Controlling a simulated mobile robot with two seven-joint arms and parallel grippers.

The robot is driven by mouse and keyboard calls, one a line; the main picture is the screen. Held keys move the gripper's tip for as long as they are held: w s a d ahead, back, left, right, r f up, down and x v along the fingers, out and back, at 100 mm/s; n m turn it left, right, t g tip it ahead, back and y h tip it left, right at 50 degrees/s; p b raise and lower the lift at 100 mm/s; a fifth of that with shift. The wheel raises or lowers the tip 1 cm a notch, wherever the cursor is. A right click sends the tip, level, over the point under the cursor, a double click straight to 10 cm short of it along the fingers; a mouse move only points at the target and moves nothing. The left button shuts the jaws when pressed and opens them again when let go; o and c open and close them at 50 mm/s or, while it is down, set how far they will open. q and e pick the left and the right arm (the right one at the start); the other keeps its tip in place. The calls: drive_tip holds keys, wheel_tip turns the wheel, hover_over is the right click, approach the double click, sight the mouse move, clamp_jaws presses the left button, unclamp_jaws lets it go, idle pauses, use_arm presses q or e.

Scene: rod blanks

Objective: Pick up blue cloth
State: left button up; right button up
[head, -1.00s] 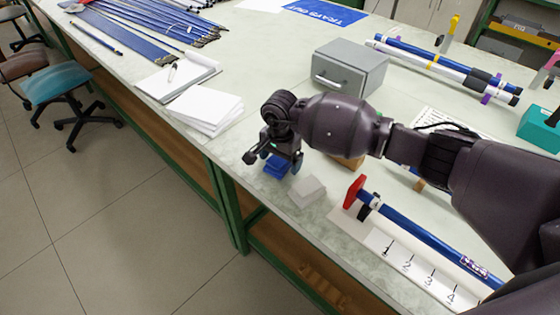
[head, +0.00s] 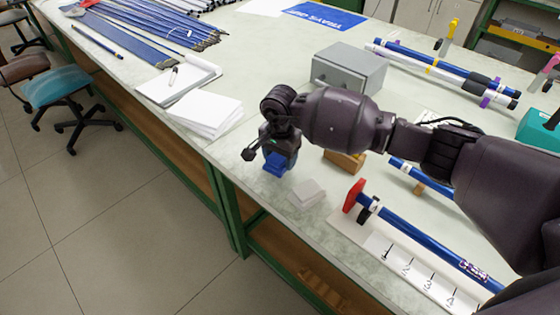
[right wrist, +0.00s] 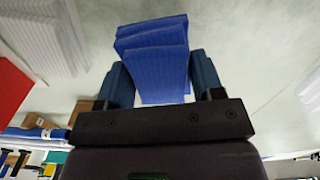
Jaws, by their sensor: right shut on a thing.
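The blue cloth (head: 276,163) is a small folded stack below my right gripper (head: 272,152) in the head view. In the right wrist view the blue cloth (right wrist: 155,55) stands between the two fingers of my right gripper (right wrist: 160,82), which are shut on it. The cloth's layered folds show, and its upper part sticks out past the fingertips. In the head view the gripper is near the front edge of the bench, and part of the cloth is hidden by it. My left gripper is not in view.
White paper (head: 205,108) lies to the left, and a grey box (head: 348,70) stands behind. A white numbered ruler board (head: 405,262) with a blue rod (head: 430,238) and red stop (head: 353,195) is at front right.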

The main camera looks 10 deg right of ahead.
wheel_tip(320, 180, up, 18)
drive_tip(key=p, duration=0.1)
drive_tip(key=shift+f, duration=0.1)
